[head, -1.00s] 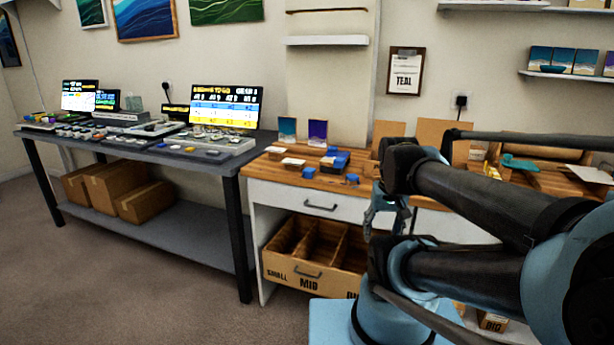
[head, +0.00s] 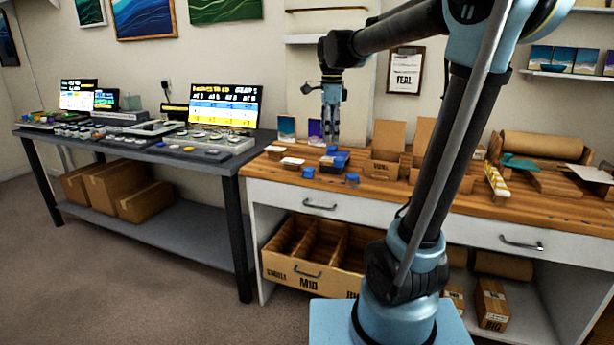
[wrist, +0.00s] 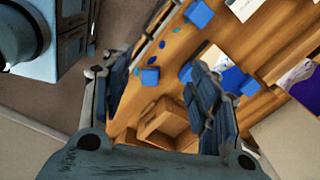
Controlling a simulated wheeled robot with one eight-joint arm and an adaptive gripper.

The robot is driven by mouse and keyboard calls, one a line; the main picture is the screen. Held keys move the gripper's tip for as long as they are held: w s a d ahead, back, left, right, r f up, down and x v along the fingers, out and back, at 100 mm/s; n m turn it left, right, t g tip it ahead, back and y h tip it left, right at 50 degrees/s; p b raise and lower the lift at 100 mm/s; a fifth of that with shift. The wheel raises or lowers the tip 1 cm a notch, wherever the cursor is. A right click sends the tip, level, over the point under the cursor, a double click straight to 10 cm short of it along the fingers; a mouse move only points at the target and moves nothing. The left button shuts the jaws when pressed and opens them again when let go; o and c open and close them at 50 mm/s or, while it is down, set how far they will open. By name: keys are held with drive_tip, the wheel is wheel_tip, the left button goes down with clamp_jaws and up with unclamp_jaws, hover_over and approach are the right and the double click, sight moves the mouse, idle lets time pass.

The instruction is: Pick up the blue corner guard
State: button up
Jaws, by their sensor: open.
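Two small blue blocks, which look like corner guards, sit apart near the wooden counter's front edge: a left one (head: 308,172) and a right one (head: 352,180). In the wrist view the right one (wrist: 150,76) shows between my fingers and the left one (wrist: 200,14) at the top. More blue pieces lie in a cluster (head: 338,155) behind them. I cannot tell which one the task means. My gripper (head: 331,137) points down, open and empty, above the back of the counter, apart from the blocks. One finger partly hides the blue cluster in the wrist view.
An open cardboard box (head: 386,168) stands right of the blue pieces. White cards (head: 292,161) lie to the left, with upright picture cards (head: 287,128) behind. An open drawer (head: 280,262) juts out below the counter. A wall shelf (head: 300,39) is near my gripper.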

drive_tip(key=w+a+r+m, duration=0.2)
drive_tip(key=w+a+m, duration=0.2)
drive_tip(key=w+a, duration=0.25)
drive_tip(key=m, duration=0.1)
hover_over(308, 169)
drive_tip(key=f, duration=1.1)
drive_tip(key=shift+w+a+f, duration=0.2)
drive_tip(key=shift+w+f, duration=0.05)
drive_tip(key=shift+d+f, duration=0.2)
drive_tip(key=shift+f, duration=2.5)
drive_tip(key=c, duration=0.8)
